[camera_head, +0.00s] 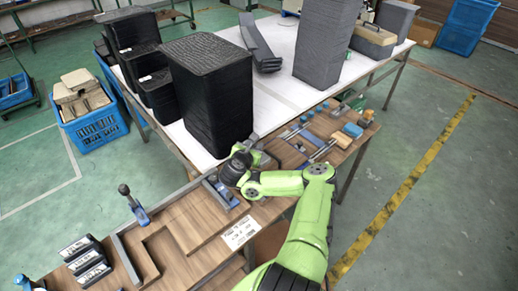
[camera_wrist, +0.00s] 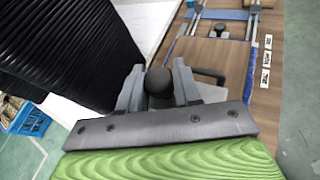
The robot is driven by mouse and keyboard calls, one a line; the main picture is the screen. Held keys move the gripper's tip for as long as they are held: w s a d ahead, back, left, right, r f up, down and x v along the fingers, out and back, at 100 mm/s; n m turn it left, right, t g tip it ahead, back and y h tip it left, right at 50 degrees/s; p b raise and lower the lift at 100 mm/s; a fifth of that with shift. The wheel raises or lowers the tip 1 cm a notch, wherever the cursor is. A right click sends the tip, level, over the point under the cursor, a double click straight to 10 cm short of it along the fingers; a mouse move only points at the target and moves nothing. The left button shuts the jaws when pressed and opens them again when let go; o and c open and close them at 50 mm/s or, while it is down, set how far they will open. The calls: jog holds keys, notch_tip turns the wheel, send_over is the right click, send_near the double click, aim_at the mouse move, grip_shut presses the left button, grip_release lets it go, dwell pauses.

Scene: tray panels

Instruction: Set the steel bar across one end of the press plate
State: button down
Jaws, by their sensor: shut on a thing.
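My gripper (camera_head: 238,164) is over the wooden bench, close to the tall black stack. In the wrist view its two grey fingers (camera_wrist: 158,88) stand on either side of a round black knob (camera_wrist: 160,82), and it is shut on this. What the knob belongs to is mostly hidden. A long grey bar (camera_head: 126,260) lies at the left of the bench; I cannot tell whether it is the steel bar. A flat wooden panel (camera_wrist: 222,58) with blue edging and steel rods lies ahead in the wrist view; I cannot tell whether it is the press plate.
A tall black stack (camera_head: 207,92) stands on the white table, close behind my gripper. A blue fixture with a dark knob (camera_head: 134,206) and a black rack (camera_head: 86,262) are at the left. A white label (camera_head: 240,233) lies near the bench's front edge.

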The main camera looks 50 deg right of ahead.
jog(key=f, duration=0.3)
jog(key=f+b, duration=0.1)
jog(key=f, duration=0.5)
jog(key=shift+s+a+f+b, duration=0.1)
jog(key=shift+s+b, duration=0.3)
jog(key=shift+s, duration=0.1)
jog(key=c, duration=1.2)
grip_release()
jog(key=shift+f, duration=0.1)
jog(key=shift+c, duration=0.2)
jog(key=o, duration=0.5)
jog(key=shift+c, duration=0.2)
